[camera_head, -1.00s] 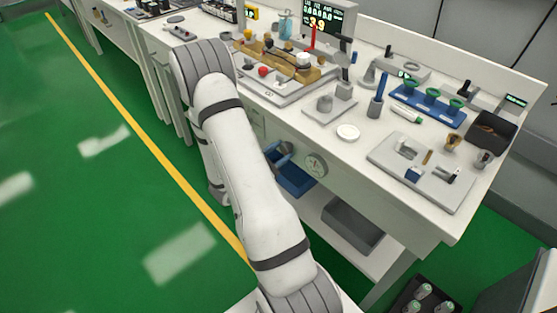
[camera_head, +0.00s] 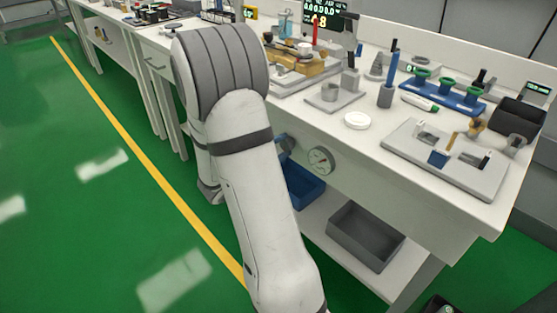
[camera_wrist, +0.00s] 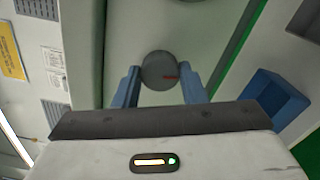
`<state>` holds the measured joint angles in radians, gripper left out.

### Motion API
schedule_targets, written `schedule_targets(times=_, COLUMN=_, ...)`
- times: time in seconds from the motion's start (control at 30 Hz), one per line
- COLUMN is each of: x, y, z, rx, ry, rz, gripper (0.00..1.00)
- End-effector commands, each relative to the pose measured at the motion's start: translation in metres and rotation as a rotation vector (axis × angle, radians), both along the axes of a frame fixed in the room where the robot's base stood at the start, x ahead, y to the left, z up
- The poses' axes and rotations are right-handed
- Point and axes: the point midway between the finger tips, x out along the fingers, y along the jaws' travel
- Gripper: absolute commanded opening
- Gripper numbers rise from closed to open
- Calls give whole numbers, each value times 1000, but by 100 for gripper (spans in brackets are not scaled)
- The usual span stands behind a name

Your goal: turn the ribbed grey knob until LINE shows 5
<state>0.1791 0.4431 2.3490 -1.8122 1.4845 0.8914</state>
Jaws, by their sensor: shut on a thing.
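The grey knob (camera_wrist: 157,66) shows in the wrist view as a round disc with a red mark pointing to the right. My gripper (camera_wrist: 160,74) has its two blue fingers on either side of the knob and is shut on it. The knob's ribs cannot be made out here. In the head view my arm hides most of the gripper and the knob by the front of the workbench.
A round dial (camera_head: 320,160) sits on the bench front, right of my arm. A blue bin (camera_head: 305,188) and a grey bin (camera_head: 364,238) are below it. The benchtop holds a white disc (camera_head: 357,120) and a grey tray (camera_head: 470,177). Green floor is clear at left.

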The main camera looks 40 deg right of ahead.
Motion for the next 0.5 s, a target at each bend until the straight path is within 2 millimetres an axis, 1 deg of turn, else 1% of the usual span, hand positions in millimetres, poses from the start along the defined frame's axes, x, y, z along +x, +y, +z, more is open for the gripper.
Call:
schedule_targets(times=0.03, x=-1, y=-1, z=-4, rx=0, ry=-30, rz=-3, gripper=15)
schedule_targets(times=0.2, x=-1, y=-1, z=-3, rx=7, ry=-101, rz=-3, gripper=15)
schedule_targets(times=0.5, x=-1, y=-1, z=0, rx=11, ry=-150, rz=-3, gripper=15)
